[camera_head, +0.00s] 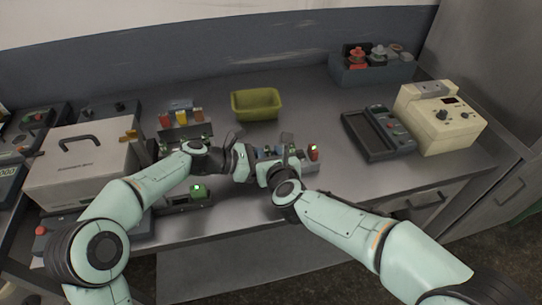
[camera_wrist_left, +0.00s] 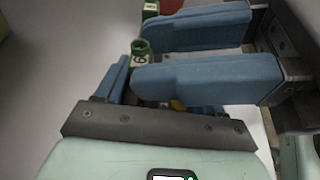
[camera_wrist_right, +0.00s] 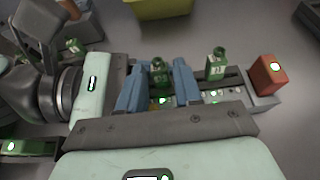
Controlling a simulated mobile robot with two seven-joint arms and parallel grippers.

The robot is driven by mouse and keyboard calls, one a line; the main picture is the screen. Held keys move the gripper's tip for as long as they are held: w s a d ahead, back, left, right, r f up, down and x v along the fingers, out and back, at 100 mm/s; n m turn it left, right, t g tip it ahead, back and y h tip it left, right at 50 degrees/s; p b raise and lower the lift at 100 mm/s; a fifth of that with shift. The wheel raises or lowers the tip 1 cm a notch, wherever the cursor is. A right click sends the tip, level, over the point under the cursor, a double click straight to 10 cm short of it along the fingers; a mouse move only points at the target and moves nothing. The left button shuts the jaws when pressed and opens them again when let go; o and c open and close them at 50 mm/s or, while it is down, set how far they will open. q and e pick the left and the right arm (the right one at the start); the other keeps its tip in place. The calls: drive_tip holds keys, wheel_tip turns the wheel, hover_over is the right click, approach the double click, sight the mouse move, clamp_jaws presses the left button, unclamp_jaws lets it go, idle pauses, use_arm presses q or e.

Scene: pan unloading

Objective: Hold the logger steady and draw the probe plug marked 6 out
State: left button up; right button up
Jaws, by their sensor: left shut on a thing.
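The logger (camera_wrist_right: 264,101) is a grey, narrow box with small lights and a red block (camera_wrist_right: 269,73) at its right end; it also shows in the head view (camera_head: 299,166). A green plug marked 6 (camera_wrist_left: 141,57) stands upright on it, seen too in the right wrist view (camera_wrist_right: 158,76). Another green plug (camera_wrist_right: 215,66) stands to its right. My left gripper (camera_wrist_left: 158,94) is shut on the logger's left end, the contact partly hidden. My right gripper (camera_wrist_right: 160,80) is open, its blue fingers either side of plug 6 with a small gap showing.
A yellow-green bin (camera_head: 256,104) stands behind the logger. A white lidded box (camera_head: 85,170) is at left, and a small device with a green light (camera_head: 185,201) lies in front. A dark tray unit (camera_head: 378,136) and a cream instrument (camera_head: 440,117) are at right.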

clamp_jaws()
drive_tip(key=shift+r, duration=0.75)
idle(0.4)
drive_tip(key=shift+r, duration=1.2)
use_arm(q)
drive_tip(key=o, duration=1.4)
drive_tip(key=shift+c, duration=0.2)
